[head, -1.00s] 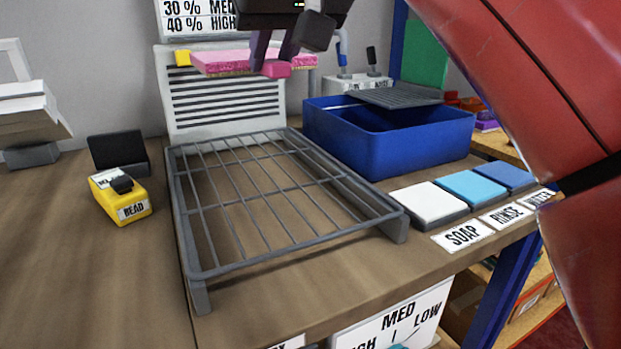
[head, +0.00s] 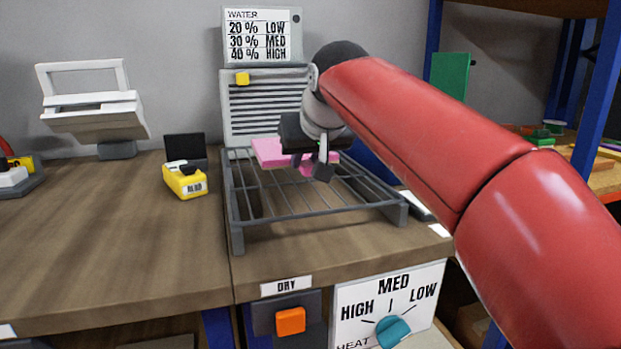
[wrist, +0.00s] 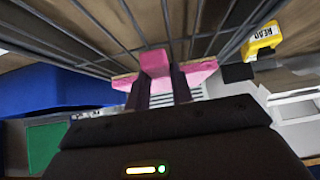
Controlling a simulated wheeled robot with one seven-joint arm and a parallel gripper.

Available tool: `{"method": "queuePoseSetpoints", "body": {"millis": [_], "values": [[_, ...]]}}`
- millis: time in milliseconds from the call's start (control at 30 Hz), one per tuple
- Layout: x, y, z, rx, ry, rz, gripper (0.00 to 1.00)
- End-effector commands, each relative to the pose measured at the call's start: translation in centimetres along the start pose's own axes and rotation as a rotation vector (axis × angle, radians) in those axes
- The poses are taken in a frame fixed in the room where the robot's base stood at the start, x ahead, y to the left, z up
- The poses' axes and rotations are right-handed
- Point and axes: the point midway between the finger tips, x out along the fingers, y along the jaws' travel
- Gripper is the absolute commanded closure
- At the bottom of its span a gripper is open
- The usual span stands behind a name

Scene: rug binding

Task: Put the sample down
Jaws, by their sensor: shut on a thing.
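The sample is a flat pink rug piece (head: 268,153) with a tan edge. My gripper (head: 318,168) is shut on it above the back part of the grey wire rack (head: 310,222). The sample also shows in the wrist view (wrist: 199,72), pinched between my fingers (wrist: 162,85). In the head view it looks level and close to the rack bars; I cannot tell whether it touches them. My gripper and arm hide its right part.
A white slatted panel (head: 240,112) stands behind the rack. A yellow meter (head: 185,182) stands left of it. A blue tub (head: 372,172) is partly hidden behind my arm. The rack's front half is empty. An orange button (head: 290,321) and teal dial (head: 392,331) are below.

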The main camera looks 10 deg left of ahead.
Motion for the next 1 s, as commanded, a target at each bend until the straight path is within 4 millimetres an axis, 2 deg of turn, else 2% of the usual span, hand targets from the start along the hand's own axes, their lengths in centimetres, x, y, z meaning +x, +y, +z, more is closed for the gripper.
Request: {"method": "queuePoseSetpoints", "body": {"millis": [33,133,533,567,700,1000], "values": [[1.03,-0.12,0.99,-0.001,0.002,-0.001,1.0],[1.78,-0.24,1.6,-0.001,0.002,-0.001,1.0],[1.87,-0.26,1.7,-0.001,0.002,0.0,1.0],[1.83,-0.26,1.66,-0.001,0.001,0.0,0.74],[1.8,-0.26,1.63,-0.001,0.001,-0.001,0.56],[1.68,-0.26,1.5,-0.001,0.001,0.0,0.55]]}}
